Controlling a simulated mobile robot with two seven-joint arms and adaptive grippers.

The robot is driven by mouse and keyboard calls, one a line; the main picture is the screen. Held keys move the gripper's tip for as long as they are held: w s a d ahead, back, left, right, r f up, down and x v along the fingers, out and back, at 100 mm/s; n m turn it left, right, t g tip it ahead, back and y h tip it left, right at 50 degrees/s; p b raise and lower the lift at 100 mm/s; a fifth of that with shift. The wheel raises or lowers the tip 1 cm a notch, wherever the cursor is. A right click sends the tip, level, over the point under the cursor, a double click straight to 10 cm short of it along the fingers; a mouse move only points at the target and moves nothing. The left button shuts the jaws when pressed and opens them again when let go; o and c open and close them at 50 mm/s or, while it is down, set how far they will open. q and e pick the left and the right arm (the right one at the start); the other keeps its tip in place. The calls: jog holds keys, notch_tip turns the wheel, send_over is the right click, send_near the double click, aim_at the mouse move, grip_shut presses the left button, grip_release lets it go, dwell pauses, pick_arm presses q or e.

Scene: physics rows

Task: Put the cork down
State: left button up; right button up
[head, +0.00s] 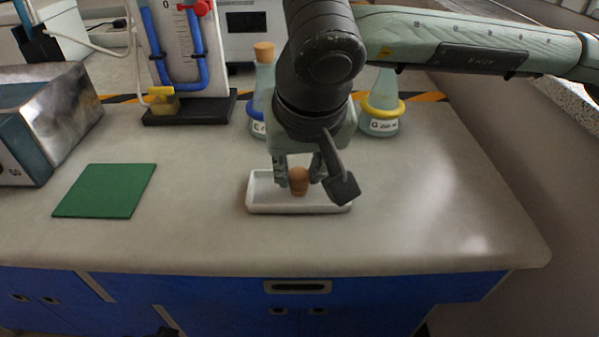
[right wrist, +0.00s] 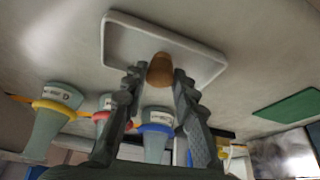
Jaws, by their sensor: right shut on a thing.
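The cork (head: 298,184) is brown and stands upright between the fingertips of my right gripper (head: 297,172). My right gripper is shut on it, with one finger on each side. The cork is over the shallow white tray (head: 262,206), within its rim. In the right wrist view, the cork (right wrist: 161,70) sits between the fingertips, in front of the tray (right wrist: 118,38). I cannot tell whether its underside touches the tray floor. My left gripper is not seen.
Behind the tray stand a blue-ringed flask (head: 257,101) with its own cork (head: 264,51) and a yellow-ringed flask (head: 381,108). A red-ringed flask (right wrist: 104,112) shows in the right wrist view. A green mat (head: 105,191) lies left. The bench right of the tray is clear.

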jog(key=shift+f, duration=0.55)
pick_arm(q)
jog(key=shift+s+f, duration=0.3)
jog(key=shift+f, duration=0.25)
pick_arm(e)
jog(key=shift+f, duration=0.15)
jog(key=shift+f, duration=0.1)
jog(key=shift+b, duration=0.3)
jog(key=o, duration=0.7)
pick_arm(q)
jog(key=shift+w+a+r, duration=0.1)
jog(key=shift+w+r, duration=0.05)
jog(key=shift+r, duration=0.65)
pick_arm(e)
jog(key=shift+o, duration=0.2)
